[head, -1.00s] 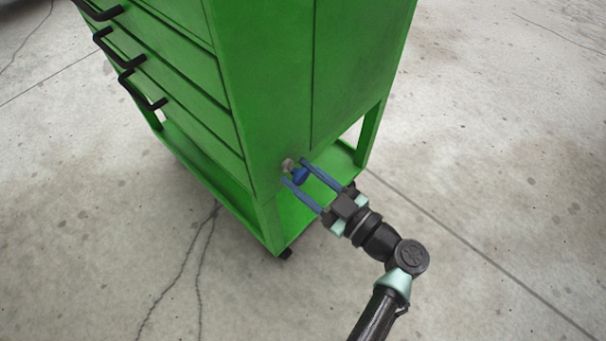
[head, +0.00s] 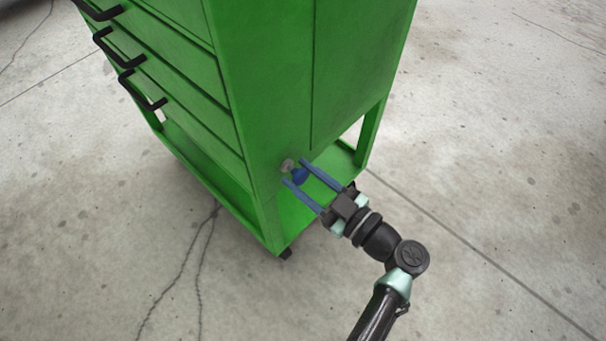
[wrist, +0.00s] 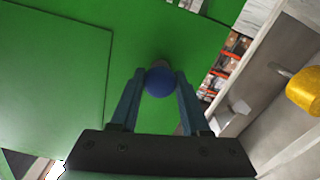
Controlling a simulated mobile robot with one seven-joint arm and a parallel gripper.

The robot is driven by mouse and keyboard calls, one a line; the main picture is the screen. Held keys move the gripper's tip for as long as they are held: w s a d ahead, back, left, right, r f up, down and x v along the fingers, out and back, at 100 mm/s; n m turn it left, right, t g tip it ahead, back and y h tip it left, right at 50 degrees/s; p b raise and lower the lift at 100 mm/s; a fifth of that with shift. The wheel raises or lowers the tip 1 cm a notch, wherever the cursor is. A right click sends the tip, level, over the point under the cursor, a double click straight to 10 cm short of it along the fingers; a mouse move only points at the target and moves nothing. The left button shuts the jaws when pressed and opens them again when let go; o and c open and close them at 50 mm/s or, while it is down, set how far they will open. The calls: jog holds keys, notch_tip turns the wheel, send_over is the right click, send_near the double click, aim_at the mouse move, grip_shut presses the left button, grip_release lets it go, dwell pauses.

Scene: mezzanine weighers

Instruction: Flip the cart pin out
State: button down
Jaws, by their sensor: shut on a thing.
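The green cart (head: 275,75) stands on the concrete floor. Its pin (head: 300,175) has a blue round knob and a grey metal base on the cart's side, low near the front corner. In the wrist view the blue knob of the pin (wrist: 160,81) sits between my fingertips, with its grey base mostly hidden behind it. My gripper (head: 295,172) reaches in from the lower right with its two blue fingers around the knob. In the wrist view my gripper (wrist: 159,82) is shut on the knob, a finger on each side.
Black drawer handles (head: 142,90) stick out from the cart's left face. A low shelf (head: 180,150) runs along the cart's bottom. The concrete floor (head: 480,170) around it is clear. The wrist view shows shelving with boxes (wrist: 230,60) and a yellow object (wrist: 304,90) at right.

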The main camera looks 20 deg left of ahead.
jog(key=shift+b+v, duration=0.7)
jog(key=shift+v, duration=0.35)
jog(key=shift+s+d, duration=0.15)
jog(key=shift+d, duration=0.2)
jog(key=shift+c, duration=1.9)
grip_release()
jog(key=v, duration=1.3)
jog(key=shift+p, duration=0.45)
